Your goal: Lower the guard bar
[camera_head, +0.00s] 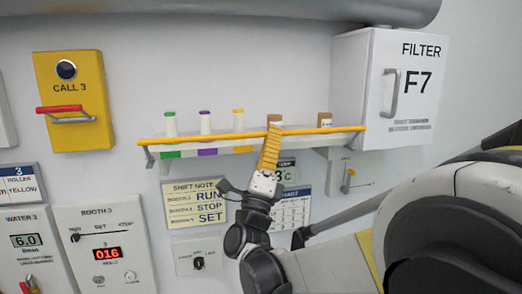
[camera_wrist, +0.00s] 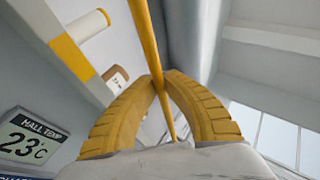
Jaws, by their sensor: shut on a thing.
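The guard bar (camera_head: 210,137) is a thin yellow rod running nearly level across the front of the wall shelf, in front of the rolls. It also shows in the wrist view (camera_wrist: 147,38), running between my fingers. My gripper (camera_head: 273,134) reaches up from below and is shut on the bar, right of its middle. In the wrist view the yellow ribbed fingers (camera_wrist: 161,86) meet around the bar. The fingers hide a short piece of it.
A white FILTER F7 cabinet (camera_head: 362,75) stands close at the bar's right end. A large grey pipe (camera_head: 230,8) runs above.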

